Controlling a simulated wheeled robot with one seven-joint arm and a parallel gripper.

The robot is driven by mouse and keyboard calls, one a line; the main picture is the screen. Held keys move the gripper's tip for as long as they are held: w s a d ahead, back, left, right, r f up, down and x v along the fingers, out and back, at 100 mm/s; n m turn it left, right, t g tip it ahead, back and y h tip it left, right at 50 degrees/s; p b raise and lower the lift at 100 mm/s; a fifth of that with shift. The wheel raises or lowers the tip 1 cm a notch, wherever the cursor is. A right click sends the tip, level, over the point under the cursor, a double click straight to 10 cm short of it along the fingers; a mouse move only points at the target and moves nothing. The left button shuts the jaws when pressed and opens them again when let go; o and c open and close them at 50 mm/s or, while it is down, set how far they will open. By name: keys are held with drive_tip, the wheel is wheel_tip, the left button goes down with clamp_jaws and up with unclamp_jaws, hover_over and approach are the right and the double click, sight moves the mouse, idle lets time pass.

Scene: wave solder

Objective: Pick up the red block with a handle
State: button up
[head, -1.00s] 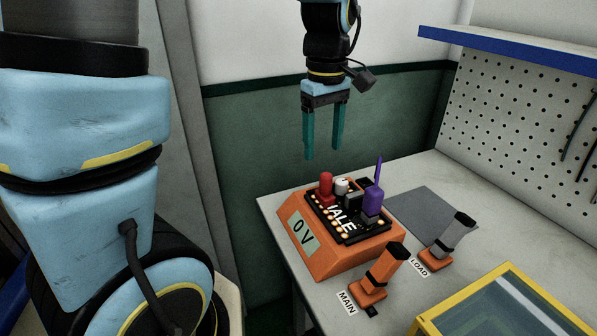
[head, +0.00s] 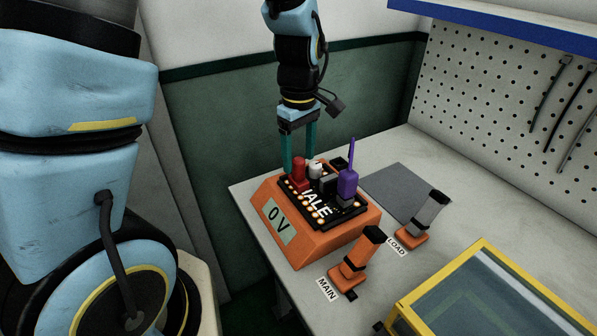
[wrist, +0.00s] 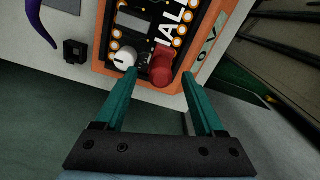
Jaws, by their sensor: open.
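The red block with a handle (head: 299,172) stands on the black top panel of an orange console (head: 318,239) with a "0 V" display. In the wrist view the red block (wrist: 162,68) is between my gripper's two teal fingers, beyond their tips and nearer the right one. My gripper (head: 300,160) is open and empty, pointing down at the console's back edge. In the head view the red block partly overlaps the fingers' lower ends. I cannot tell whether the fingers touch anything. A white knob (wrist: 125,58) is close to the left fingertip.
Orange MAIN lever (head: 357,262) and grey LOAD lever (head: 426,219) are in front and right. A yellow-framed box (head: 470,300) sits front right. A grey mat (head: 395,190) lies clear.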

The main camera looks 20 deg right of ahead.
drive_tip(key=shift+f, duration=0.85)
drive_tip(key=shift+c, duration=0.2)
clamp_jaws()
